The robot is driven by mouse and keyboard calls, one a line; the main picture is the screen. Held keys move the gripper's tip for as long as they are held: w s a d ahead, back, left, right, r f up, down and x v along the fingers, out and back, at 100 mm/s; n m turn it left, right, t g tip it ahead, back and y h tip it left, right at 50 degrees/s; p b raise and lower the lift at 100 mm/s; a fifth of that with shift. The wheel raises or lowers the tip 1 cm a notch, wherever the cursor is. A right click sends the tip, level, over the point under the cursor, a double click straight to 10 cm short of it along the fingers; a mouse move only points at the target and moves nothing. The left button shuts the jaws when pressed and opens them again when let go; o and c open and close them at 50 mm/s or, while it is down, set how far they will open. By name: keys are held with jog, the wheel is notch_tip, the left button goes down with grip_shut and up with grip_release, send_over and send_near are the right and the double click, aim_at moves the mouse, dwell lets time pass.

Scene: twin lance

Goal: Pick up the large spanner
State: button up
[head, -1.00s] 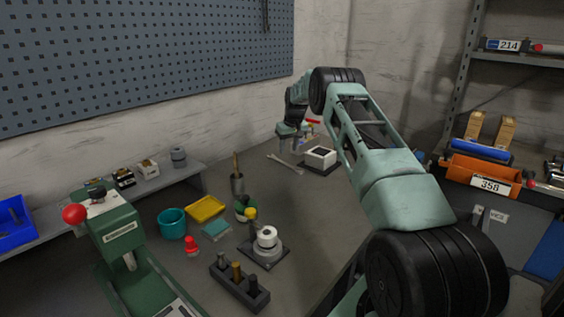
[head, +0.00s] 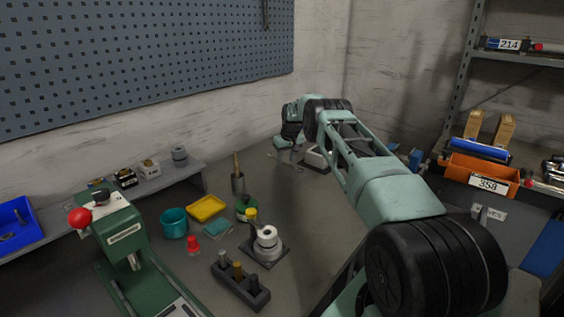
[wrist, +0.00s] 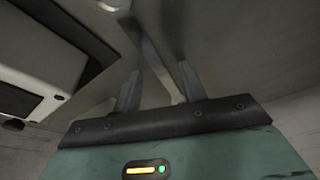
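The large spanner (wrist: 154,62) is a long grey metal bar lying on the bench top. In the wrist view it runs lengthwise between the two fingers of my gripper (wrist: 159,70). The fingers stand apart on either side of it, and I see no clear contact. In the head view my gripper (head: 289,157) is low over the back of the bench and hides most of the spanner. How far the fingertips are above the bench is hard to tell.
A white box on a dark base (wrist: 40,55) sits close to the left of my gripper in the wrist view. The back wall is close behind.

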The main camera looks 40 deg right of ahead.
grip_shut()
